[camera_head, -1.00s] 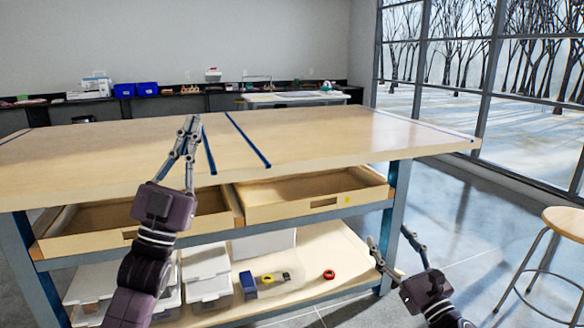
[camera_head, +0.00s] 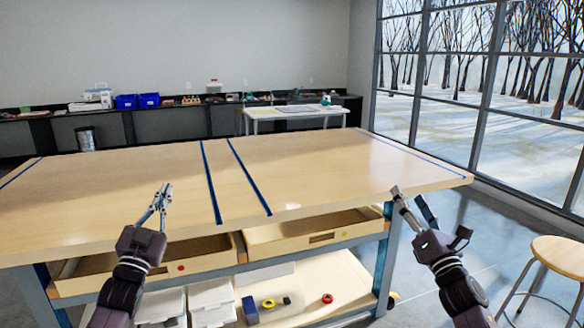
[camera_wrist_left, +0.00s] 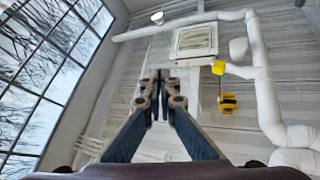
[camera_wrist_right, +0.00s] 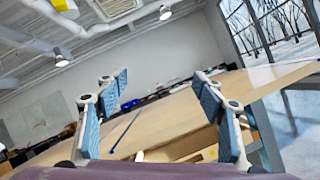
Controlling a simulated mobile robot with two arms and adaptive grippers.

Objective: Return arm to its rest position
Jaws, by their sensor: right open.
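My left gripper (camera_head: 165,188) stands up in front of the wooden workbench (camera_head: 310,180) at the left of the head view, its fingers together and nothing between them. In the left wrist view the fingers (camera_wrist_left: 160,82) point up toward the ceiling, tips nearly touching. My right gripper (camera_head: 408,195) is raised by the bench's right front corner. In the right wrist view its fingers (camera_wrist_right: 160,78) are wide apart and empty, with the bench top behind them.
Two open drawers stick out below the bench top; the right one (camera_head: 310,232) is seen best. The lower shelf (camera_head: 345,288) holds white bins, a blue box and tape rolls. A stool (camera_head: 560,252) stands at the right. Floor shows between stool and bench.

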